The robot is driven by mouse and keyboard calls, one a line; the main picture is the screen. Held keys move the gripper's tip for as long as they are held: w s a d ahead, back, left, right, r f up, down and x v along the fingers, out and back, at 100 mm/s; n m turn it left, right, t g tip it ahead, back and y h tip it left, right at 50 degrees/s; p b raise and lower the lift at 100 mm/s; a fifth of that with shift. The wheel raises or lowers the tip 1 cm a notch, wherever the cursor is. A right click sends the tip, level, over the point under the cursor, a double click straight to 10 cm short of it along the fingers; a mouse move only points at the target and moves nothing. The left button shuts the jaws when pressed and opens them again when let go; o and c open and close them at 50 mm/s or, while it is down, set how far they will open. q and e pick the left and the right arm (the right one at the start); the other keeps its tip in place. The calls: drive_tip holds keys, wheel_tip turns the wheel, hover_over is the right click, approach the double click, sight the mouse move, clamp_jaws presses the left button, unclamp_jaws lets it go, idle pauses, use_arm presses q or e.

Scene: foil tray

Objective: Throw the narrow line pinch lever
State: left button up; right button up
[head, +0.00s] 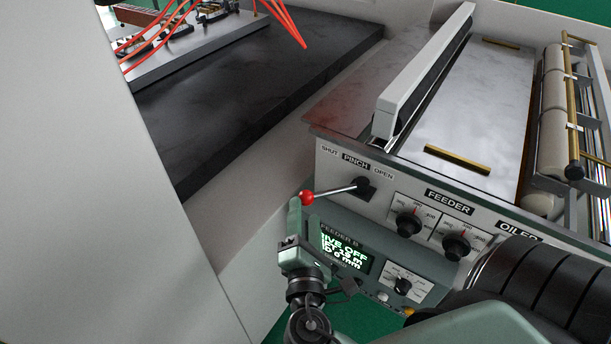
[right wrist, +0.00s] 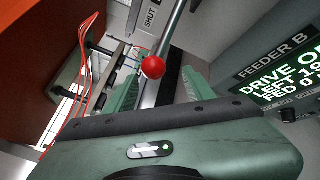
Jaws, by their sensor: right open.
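The pinch lever is a metal rod with a red ball (head: 306,198), on a black pivot under the label PINCH on the feeder's front panel. The rod points left, toward the side marked SHUT; OPEN is marked on the right. My right gripper (head: 298,212) is at the ball end of the lever. In the right wrist view the red ball (right wrist: 153,67) appears between the two green fingers of the open right gripper (right wrist: 160,82), with the rod running up behind it. I cannot tell whether a finger touches the ball. My left gripper is not in view.
Below the lever is a lit screen (head: 345,248) reading DRIVE OFF. Feeder dials (head: 408,223) are to the right. A metal feed bed (head: 480,95) with rollers (head: 553,110) lies behind. A dark slab (head: 235,95) and red cables (head: 287,22) are at the upper left.

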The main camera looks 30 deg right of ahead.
sight(306, 199)
drive_tip(key=shift+w+d+r+h+p, duration=0.35)
drive_tip(key=shift+d+r, duration=0.15)
drive_tip(key=shift+r, duration=0.25)
drive_tip(key=p+x, duration=0.1)
drive_tip(key=x, duration=0.4)
drive_tip(key=shift+w+f+p, duration=0.2)
drive_tip(key=shift+w+p, duration=0.15)
drive_tip(key=shift+p, duration=0.05)
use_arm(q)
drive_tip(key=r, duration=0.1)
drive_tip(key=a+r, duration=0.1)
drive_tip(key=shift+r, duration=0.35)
use_arm(e)
drive_tip(key=shift+w+d+f, duration=0.15)
drive_tip(key=shift+w+d, duration=0.2)
drive_tip(key=shift+w, duration=0.1)
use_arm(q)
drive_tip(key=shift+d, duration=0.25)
use_arm(e)
clamp_jaws()
